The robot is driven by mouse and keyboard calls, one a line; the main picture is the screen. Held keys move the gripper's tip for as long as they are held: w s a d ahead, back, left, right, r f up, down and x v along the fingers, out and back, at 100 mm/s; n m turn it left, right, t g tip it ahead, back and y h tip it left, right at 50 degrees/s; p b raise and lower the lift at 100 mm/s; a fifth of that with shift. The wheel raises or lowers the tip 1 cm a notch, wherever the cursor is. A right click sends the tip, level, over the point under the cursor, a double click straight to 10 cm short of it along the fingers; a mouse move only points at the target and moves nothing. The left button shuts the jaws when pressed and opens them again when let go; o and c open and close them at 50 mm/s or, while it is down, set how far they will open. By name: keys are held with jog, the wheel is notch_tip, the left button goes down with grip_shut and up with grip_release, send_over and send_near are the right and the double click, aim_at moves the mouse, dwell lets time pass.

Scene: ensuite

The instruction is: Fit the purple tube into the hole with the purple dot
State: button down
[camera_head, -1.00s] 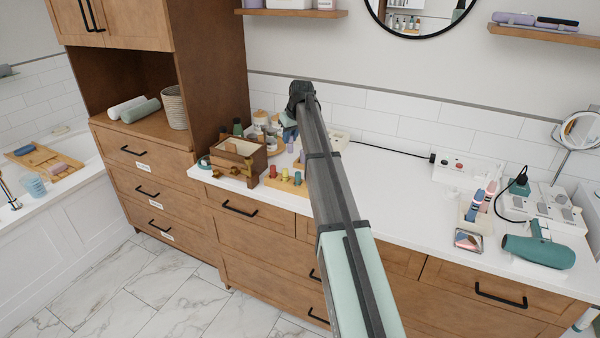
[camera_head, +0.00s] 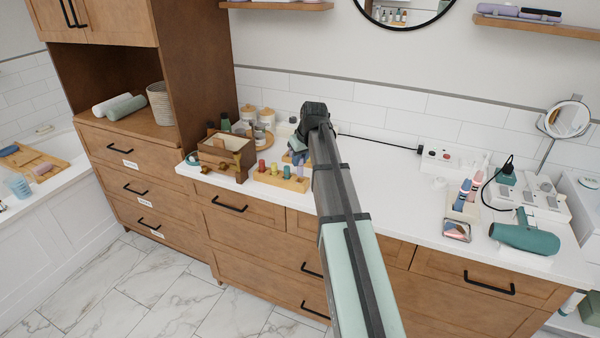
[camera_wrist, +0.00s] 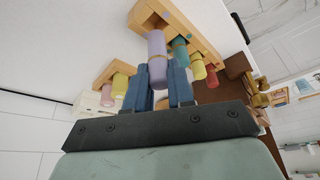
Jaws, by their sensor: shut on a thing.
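My gripper (camera_wrist: 162,88) has blue fingers and is shut on the purple tube (camera_wrist: 157,55) in the wrist view. The tube's far end overlaps the edge of a wooden block (camera_wrist: 197,22); I cannot tell whether it is in a hole. Teal (camera_wrist: 180,53), yellow (camera_wrist: 197,68) and red (camera_wrist: 211,77) tubes stand in that block. In the head view my gripper (camera_head: 298,157) is low over the right end of the wooden block (camera_head: 291,187) on the counter.
A second wooden block (camera_wrist: 104,76) with pink and yellow tubes is close by in the wrist view. A wooden box (camera_head: 222,160) stands left of the blocks, with jars (camera_head: 249,114) behind. The white counter (camera_head: 385,185) to the right is clear up to the toothbrush holder.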

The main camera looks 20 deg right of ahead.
aim_at(300, 170)
jog(key=shift+f, duration=2.45)
jog(key=shift+f, duration=0.2)
jog(key=c, duration=1)
grip_release()
jog(key=shift+r, duration=0.15)
jog(key=v, duration=1.2)
jog(key=shift+w, duration=0.1)
